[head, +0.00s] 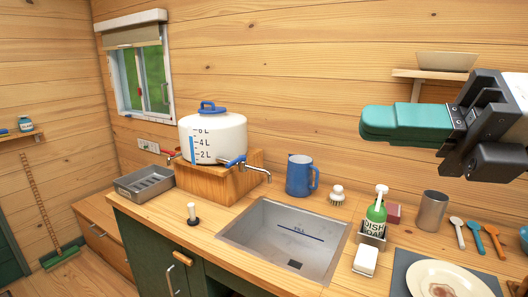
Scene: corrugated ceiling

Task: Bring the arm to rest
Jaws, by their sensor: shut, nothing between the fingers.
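My gripper (366,124) is at the upper right of the head view, in the air above the right part of the counter (405,235). Its teal fingers point to the left and lie together, with nothing visible between them. The dark wrist behind them reaches in from the right edge. The gripper is apart from the things on the counter and from the wall shelf behind it.
A sink (285,240) is set into the counter. A white water tank (212,138) with taps stands on a wooden block. A blue jug (301,175), soap bottle (376,215), metal cup (432,210) and plate (450,280) stand around. A bowl (446,61) sits on the shelf.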

